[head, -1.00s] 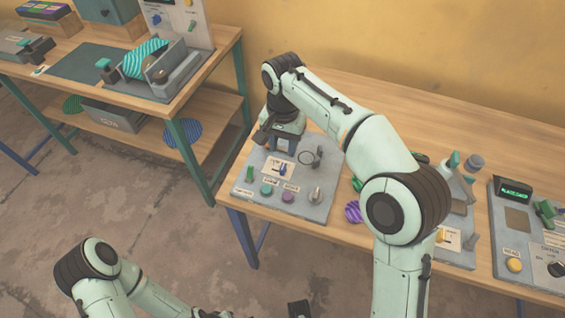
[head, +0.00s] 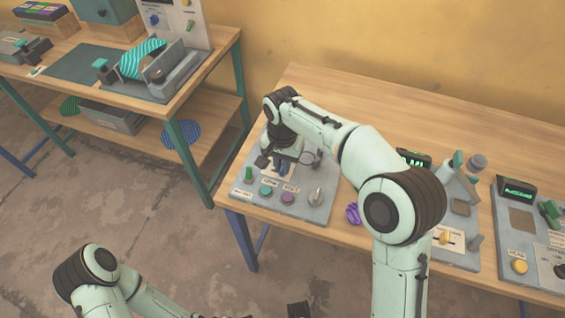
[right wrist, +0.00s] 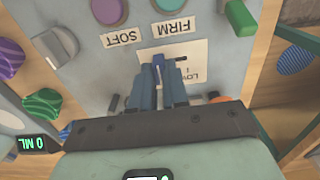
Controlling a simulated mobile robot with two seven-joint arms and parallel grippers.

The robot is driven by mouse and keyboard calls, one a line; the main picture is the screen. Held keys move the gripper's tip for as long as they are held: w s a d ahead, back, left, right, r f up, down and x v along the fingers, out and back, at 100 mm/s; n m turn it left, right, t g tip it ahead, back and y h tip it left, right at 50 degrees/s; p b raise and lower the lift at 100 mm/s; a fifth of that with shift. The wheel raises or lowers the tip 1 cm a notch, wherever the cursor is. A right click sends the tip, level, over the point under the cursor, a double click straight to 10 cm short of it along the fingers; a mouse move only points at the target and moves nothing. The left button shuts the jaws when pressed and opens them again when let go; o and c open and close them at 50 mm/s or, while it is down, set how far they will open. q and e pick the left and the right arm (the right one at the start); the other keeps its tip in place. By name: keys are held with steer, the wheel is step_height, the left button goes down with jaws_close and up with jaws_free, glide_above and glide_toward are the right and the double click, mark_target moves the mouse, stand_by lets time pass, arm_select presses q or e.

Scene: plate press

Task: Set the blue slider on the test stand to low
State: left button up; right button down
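The test stand is a grey panel (head: 318,212) on the right-hand table, and its face (right wrist: 100,65) fills much of the right wrist view. The blue slider (right wrist: 158,60) sits in a short dark slot on a white plate whose partly covered label reads LOW, upside down in that view. My right gripper (right wrist: 158,76) points down at the slider, its blue fingers close together around or against the knob; I cannot tell whether they grip it. In the head view my right gripper (head: 283,166) hides the slider. Only a dark end piece of my left gripper (head: 298,309) shows at the bottom edge.
Beside the slider are a teal button (right wrist: 172,5), a purple button (right wrist: 109,11), a green switch (right wrist: 240,17) and a pale knob (right wrist: 56,45). A purple striped ball (head: 353,213) lies right of the stand. Another table (head: 70,65) stands at left.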

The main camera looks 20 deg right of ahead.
steer(key=shift+w+a+r+p, duration=0.1)
steer(key=shift+w+a+p, duration=0.45)
steer(key=shift+a+p, duration=0.25)
steer(key=shift+w+a+p, duration=0.55)
steer(key=shift+a+p, duration=0.25)
arm_select(q)
steer(key=r, duration=0.1)
steer(key=w+r, duration=0.1)
steer(key=r, duration=0.1)
steer(key=shift+r, duration=0.1)
arm_select(e)
steer(key=c, duration=1.1)
jaws_free()
steer(key=shift+a, duration=0.1)
steer(key=shift+r, duration=0.1)
arm_select(q)
steer(key=r+p, duration=0.1)
steer(key=w+r+p, duration=0.1)
steer(key=r, duration=0.1)
steer(key=shift+w+p, duration=0.2)
steer(key=shift+p, duration=0.1)
arm_select(e)
step_height(320, 180, up, 13)
steer(key=shift+r, duration=0.1)
